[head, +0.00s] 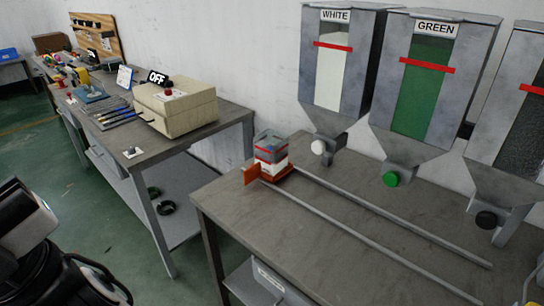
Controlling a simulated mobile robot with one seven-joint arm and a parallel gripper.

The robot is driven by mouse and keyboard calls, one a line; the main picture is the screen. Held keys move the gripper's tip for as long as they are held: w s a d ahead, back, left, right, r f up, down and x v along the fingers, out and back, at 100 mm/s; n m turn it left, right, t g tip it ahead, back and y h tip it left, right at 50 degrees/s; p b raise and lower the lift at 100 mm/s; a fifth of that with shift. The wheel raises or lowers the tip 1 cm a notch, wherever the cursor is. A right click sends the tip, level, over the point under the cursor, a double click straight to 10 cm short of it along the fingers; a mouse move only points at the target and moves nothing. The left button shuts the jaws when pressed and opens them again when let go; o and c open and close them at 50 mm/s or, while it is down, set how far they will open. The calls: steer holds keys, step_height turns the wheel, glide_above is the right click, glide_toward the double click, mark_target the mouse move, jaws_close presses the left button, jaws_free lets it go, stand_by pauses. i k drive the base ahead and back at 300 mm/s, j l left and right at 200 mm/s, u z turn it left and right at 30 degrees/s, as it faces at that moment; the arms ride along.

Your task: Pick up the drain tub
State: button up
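A grey tub or bin (273,282) with a white label sits under the near edge of the right-hand workbench. Only its upper front shows, the label is too small to read, and I cannot tell for sure that it is the drain tub. Parts of my own arm, white and black, show at the lower left. They are well apart from the bin, across the floor. I cannot make out my gripper's fingers.
The right bench (330,205) carries two metal rails and a clear, red-banded container (271,146) on an orange carriage (277,174). Hoppers labelled WHITE (329,77) and GREEN (424,90) hang above. A left bench (165,140) holds a beige box (176,107). Green floor (100,225) is open before it.

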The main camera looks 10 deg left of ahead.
mark_target(271, 147)
steer(key=i+j+u, duration=0.2)
steer(key=i+u, duration=0.2)
steer(key=i, duration=0.15)
steer(key=i+u, duration=0.35)
steer(key=i, duration=0.2)
